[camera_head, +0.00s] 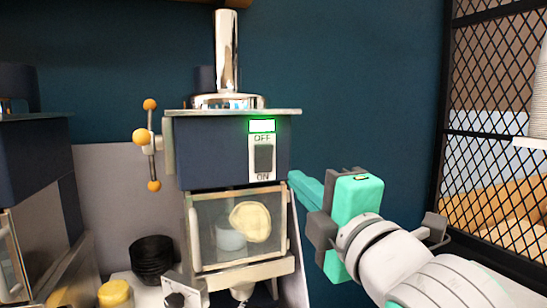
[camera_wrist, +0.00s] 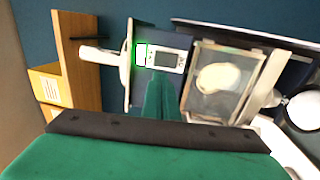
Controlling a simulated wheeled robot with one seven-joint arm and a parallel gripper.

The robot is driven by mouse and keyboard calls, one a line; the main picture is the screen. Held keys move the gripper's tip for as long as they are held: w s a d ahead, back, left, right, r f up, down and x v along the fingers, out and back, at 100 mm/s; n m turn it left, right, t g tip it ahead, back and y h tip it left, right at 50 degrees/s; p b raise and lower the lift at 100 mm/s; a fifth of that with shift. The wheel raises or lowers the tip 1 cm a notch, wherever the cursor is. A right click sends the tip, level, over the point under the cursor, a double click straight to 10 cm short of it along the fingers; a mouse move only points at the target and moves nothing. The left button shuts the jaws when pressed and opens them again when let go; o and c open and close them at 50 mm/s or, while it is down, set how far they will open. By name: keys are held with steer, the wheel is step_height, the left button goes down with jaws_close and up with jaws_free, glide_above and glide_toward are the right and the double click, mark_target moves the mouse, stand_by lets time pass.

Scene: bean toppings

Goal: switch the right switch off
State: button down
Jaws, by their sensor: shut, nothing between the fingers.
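The switch (camera_head: 263,158) is a dark rocker on a white plate on the front of a dark blue machine (camera_head: 215,150). The plate reads OFF at the top and ON at the bottom. A green-edged indicator (camera_head: 262,125) glows just above it. I cannot tell which way the rocker is tilted. My green gripper (camera_head: 294,177) is shut and empty, its tips just right of the machine's front, near the height of the ON label. In the wrist view the gripper tips (camera_wrist: 163,82) lie just below the switch plate (camera_wrist: 166,60); contact cannot be told.
A clear-fronted compartment (camera_head: 238,228) with pale contents sits below the switch. A lever with orange knobs (camera_head: 150,140) is on the machine's left side. Another dark blue machine (camera_head: 30,150) stands at far left. Black bowls (camera_head: 152,258) are stacked at lower left. A black mesh (camera_head: 490,130) is at right.

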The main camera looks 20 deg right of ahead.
glide_toward(264, 152)
steer(key=w, duration=0.4)
steer(key=w+r, duration=0.1)
steer(key=w, duration=0.1)
steer(key=shift+w, duration=0.15)
stand_by(0.3)
